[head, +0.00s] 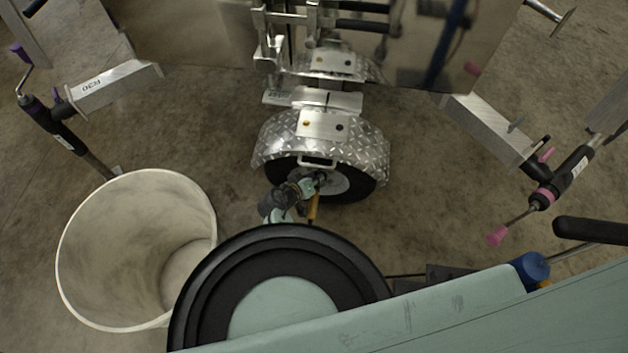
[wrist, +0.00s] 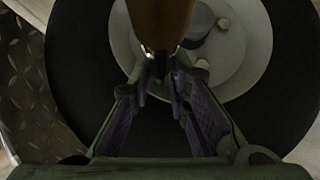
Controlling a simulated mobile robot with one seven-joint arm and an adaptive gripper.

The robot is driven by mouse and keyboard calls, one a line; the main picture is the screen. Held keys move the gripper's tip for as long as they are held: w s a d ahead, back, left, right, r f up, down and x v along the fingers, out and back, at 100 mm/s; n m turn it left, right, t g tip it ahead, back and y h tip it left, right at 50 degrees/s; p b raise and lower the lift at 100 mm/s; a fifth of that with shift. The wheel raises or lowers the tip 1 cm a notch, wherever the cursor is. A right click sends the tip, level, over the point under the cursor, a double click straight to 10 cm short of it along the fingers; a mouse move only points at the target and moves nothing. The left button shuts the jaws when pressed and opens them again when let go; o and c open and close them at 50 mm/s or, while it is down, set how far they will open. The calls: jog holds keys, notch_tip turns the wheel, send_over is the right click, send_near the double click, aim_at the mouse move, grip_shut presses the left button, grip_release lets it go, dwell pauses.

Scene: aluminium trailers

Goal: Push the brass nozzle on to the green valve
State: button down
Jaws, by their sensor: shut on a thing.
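The brass nozzle (wrist: 160,22) fills the top middle of the wrist view, its narrow end between my fingertips. In the head view it is a small orange-brown rod (head: 313,208) below my gripper (head: 318,180). My gripper (wrist: 159,78) is shut on the nozzle, in front of the wheel's pale hub (wrist: 222,70). The black tyre (wrist: 95,90) surrounds the hub. I cannot make out the green valve in either view; the nozzle and fingers cover part of the hub. I cannot tell whether the nozzle touches the valve.
A diamond-plate fender (head: 270,140) arches over the wheel and shows at the left of the wrist view. A white bin (head: 75,255) stands on the floor at left. Trailer jacks with handles stand at left (head: 60,125) and right (head: 550,190).

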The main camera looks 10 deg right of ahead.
jog(key=shift+w+d, duration=0.15)
jog(key=shift+w, duration=0.3)
jog(key=shift+s+a, duration=0.3)
jog(key=shift+s, duration=0.4)
dwell(1.0)
jog(key=shift+w+d+b, duration=0.3)
jog(key=shift+w+b, duration=0.2)
jog(key=shift+w, duration=0.15)
dwell(0.7)
jog(key=c, duration=1.4)
grip_release()
jog(key=shift+w+r, duration=0.1)
jog(key=shift+w, duration=0.05)
jog(key=shift+c, duration=0.2)
jog(key=v, duration=1.2)
jog(key=shift+s, duration=0.2)
